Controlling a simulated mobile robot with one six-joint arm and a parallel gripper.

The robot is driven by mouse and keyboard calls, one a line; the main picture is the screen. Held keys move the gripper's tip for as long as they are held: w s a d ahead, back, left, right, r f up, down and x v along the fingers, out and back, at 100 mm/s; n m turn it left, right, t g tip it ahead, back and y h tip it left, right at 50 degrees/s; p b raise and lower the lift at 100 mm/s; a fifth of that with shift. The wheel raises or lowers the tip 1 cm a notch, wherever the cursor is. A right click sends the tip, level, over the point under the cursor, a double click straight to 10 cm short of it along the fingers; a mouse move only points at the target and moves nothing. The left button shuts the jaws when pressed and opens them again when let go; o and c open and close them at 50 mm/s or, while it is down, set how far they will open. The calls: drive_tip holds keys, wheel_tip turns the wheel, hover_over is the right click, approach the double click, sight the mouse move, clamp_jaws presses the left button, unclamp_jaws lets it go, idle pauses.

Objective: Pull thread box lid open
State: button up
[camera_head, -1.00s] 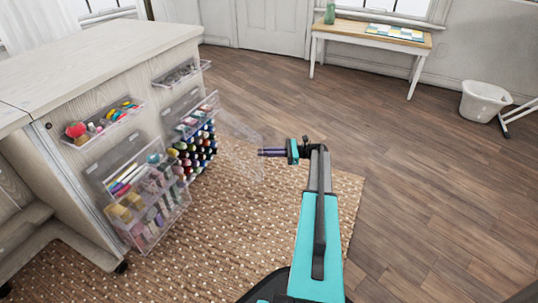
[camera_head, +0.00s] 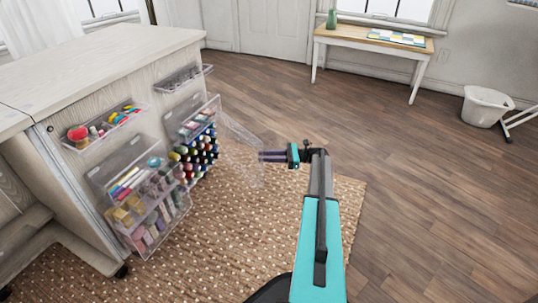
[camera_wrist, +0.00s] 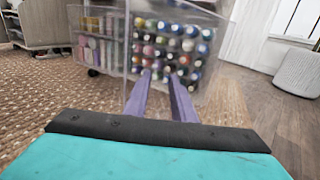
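The thread box (camera_head: 196,150) hangs on the cabinet's side, filled with rows of coloured spools. Its clear lid (camera_head: 240,150) stands swung out from the box, its outer edge close to my gripper's fingertips. My gripper (camera_head: 262,156) is to the right of the lid in the head view. In the wrist view, the two purple fingers of my gripper (camera_wrist: 163,78) are apart with a gap between them, pointing toward the spools (camera_wrist: 170,45). A clear panel edge runs just left of the left finger. I see nothing held between the fingers; contact with the lid is unclear.
Other clear boxes hang on the cabinet (camera_head: 125,60), including a lower box (camera_head: 158,228) with assorted supplies and an upper tray (camera_head: 105,127). A woven rug (camera_head: 225,225) lies below. The wooden floor to the right is open, with a white bin (camera_head: 484,106) and a table (camera_head: 340,36) farther back.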

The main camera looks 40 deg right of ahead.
drive_tip(key=shift+s+f, duration=0.1)
drive_tip(key=shift+s, duration=0.05)
drive_tip(key=shift+s, duration=0.1)
drive_tip(key=b+v, duration=0.5)
drive_tip(key=v, duration=0.6)
drive_tip(key=shift+d, duration=0.35)
drive_tip(key=shift+s, duration=0.15)
